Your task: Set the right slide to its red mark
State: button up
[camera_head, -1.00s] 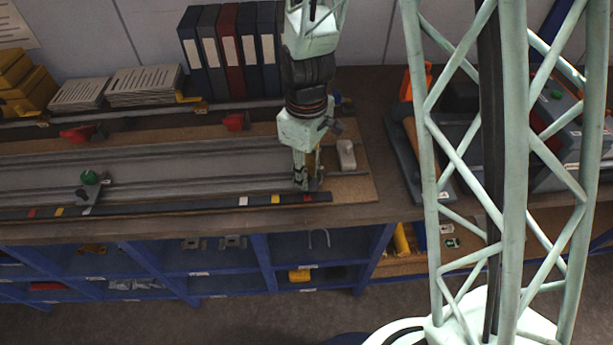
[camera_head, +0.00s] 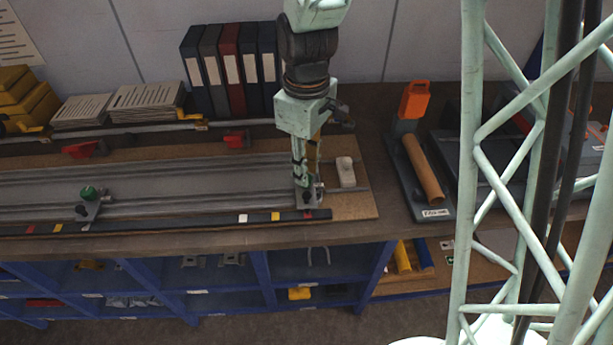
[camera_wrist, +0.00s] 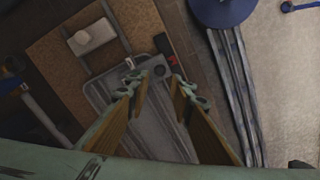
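The right slide (camera_head: 317,198) is a small grey metal plate on the rails near the right end of the long bench fixture. Nothing shows clamped between the fingertips. The slide's knob is hidden or not clear, and I cannot tell whether the fingers touch the slide.
A left slide with a green knob (camera_head: 88,192) stands far left on the fixture. White (camera_head: 242,218) and yellow (camera_head: 275,217) marks lie left of the red one. A pale block (camera_head: 345,172) sits right of my gripper. Binders (camera_head: 230,68) stand behind; a grey tray (camera_head: 419,185) lies right.

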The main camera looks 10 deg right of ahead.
jog(key=shift+r, duration=0.95)
jog(key=s+d+r+m+t, duration=0.1)
jog(key=s+d+r+m, duration=0.1)
jog(key=s+d+r, duration=0.3)
jog(key=s+r+m+b, duration=0.1)
jog(key=s+r, duration=0.1)
jog(key=r, duration=0.4)
jog(key=s+d+r+m+t, duration=0.1)
jog(key=s+d+r+m, duration=0.1)
jog(key=s+d+r, duration=0.3)
jog(key=s+d+r+m+t, duration=0.1)
jog(key=s+r+m, duration=0.1)
jog(key=s, duration=0.5)
jog(key=s+d+r+m+t+b, duration=0.1)
jog(key=s+d+r+m, duration=0.1)
jog(key=s+r, duration=0.3)
jog(key=shift+s+r+m, duration=0.25)
jog(key=shift+s+m, duration=0.55)
jog(key=shift+s, duration=0.85)
dwell(1.3)
